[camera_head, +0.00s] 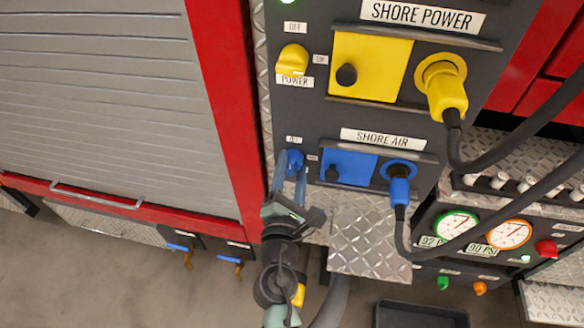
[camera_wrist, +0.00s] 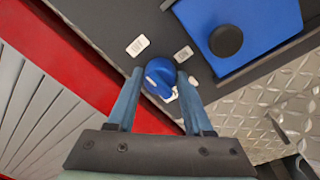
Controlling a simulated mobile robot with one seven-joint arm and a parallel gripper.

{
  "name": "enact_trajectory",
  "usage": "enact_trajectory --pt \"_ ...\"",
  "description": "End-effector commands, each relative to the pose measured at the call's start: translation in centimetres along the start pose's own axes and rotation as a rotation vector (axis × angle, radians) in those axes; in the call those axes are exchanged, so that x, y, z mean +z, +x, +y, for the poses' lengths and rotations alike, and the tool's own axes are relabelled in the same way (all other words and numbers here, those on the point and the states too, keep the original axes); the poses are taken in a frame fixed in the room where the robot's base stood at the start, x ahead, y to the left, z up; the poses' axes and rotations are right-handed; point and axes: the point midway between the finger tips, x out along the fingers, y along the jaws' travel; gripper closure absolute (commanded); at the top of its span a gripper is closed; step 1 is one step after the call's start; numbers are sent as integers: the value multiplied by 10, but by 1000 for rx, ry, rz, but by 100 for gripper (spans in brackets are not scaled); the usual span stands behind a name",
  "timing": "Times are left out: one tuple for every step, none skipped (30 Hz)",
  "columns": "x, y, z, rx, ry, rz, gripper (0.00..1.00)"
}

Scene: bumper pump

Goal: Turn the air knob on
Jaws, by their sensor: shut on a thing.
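The blue air knob (camera_head: 295,160) sits on the dark panel left of the blue cover in the head view, and it also shows at the upper middle of the wrist view (camera_wrist: 160,76). My gripper (camera_head: 288,165) reaches up to it from below. In the wrist view the fingertips (camera_wrist: 161,80) lie on either side of the knob and are shut on it. A small white label sits above the knob, and another is to its right. Part of the knob is hidden by the fingers in the head view.
A blue cover with a black knob (camera_head: 347,167) and a blue plug (camera_head: 399,185) with a cable are right of the knob. The yellow power knob (camera_head: 293,60) is above. A diamond-plate step (camera_head: 370,235) lies below right. A red frame (camera_head: 222,100) runs along the left.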

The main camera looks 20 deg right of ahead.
Motion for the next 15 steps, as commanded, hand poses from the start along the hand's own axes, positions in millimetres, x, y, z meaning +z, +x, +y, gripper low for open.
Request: enact_trajectory --pt "-1 0 -2 -1 10 0 100" --pt "-2 0 -2 -1 18 0 100" --pt "-2 0 -2 0 30 -1 100" --pt "-2 0 -3 1 42 -2 100" --pt "-2 0 -3 2 56 -3 100" --pt "-3 0 -3 3 77 -4 100" --pt "-3 0 -4 4 94 -5 100" --pt "-4 0 -4 5 113 -6 100" --pt "-4 0 -5 7 142 -8 100" --pt "-4 0 -5 8 165 -10 100" --pt "-4 0 -5 10 188 -11 100" --pt "-5 0 -6 12 223 -13 100" --pt "-5 0 -6 14 249 -14 100" --pt "-5 0 -6 16 278 -16 100" --pt "-6 0 -6 18 314 -18 100"
